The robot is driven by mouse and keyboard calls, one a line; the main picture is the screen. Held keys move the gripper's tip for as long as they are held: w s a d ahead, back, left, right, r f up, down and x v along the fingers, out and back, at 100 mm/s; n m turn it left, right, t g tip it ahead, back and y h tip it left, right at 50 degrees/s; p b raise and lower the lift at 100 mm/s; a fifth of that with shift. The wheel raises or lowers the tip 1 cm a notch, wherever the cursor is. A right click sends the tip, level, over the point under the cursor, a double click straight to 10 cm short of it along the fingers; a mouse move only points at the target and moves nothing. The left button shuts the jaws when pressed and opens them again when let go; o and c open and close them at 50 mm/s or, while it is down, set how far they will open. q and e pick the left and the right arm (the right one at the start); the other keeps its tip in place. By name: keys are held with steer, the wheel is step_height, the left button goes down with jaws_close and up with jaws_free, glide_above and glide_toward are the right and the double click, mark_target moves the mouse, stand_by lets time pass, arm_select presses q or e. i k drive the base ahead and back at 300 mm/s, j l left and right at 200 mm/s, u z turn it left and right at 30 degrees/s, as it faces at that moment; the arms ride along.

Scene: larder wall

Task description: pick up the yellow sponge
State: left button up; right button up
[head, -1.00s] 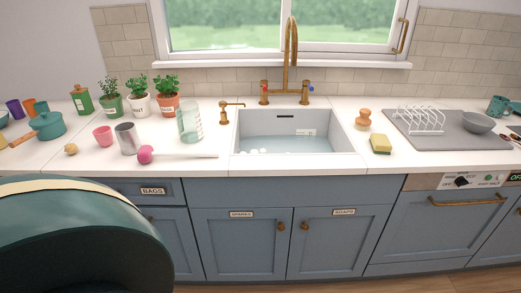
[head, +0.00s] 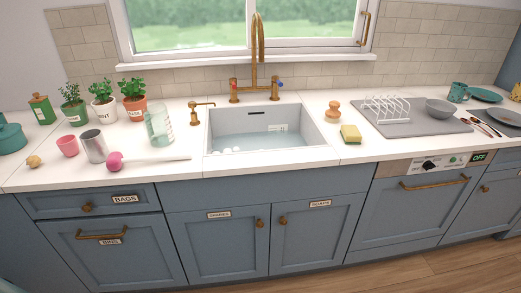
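A yellow sponge (head: 350,132) with a dark green layer along its lower side lies on the white countertop, just right of the sink, in the head view. It stands near the front of the counter, in front of a wooden-handled brush (head: 332,110). Neither of my grippers shows in the view.
The sink (head: 262,130) holds water and has a brass tap (head: 258,60) behind it. A grey drying mat (head: 410,118) with a white rack (head: 386,108) and a grey bowl (head: 439,109) lies right of the sponge. A pink-headed brush (head: 115,161) lies left of the sink.

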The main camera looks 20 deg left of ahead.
mark_target(351, 135)
steer(key=u, duration=0.5)
steer(key=i+l+u, duration=0.1)
steer(key=l+u, duration=0.15)
steer(key=u, duration=0.15)
steer(key=l+u, duration=0.2)
steer(key=u, duration=0.2)
steer(key=l+u, duration=0.7)
steer(key=l, duration=0.15)
steer(key=k+l+u, duration=0.25)
steer(key=l, duration=0.2)
steer(key=k+l, duration=0.1)
steer(key=l, duration=0.25)
steer(key=l+u, duration=0.1)
steer(key=l, duration=0.3)
steer(key=k+l, duration=0.15)
steer(key=l, duration=0.2)
steer(key=u, duration=0.05)
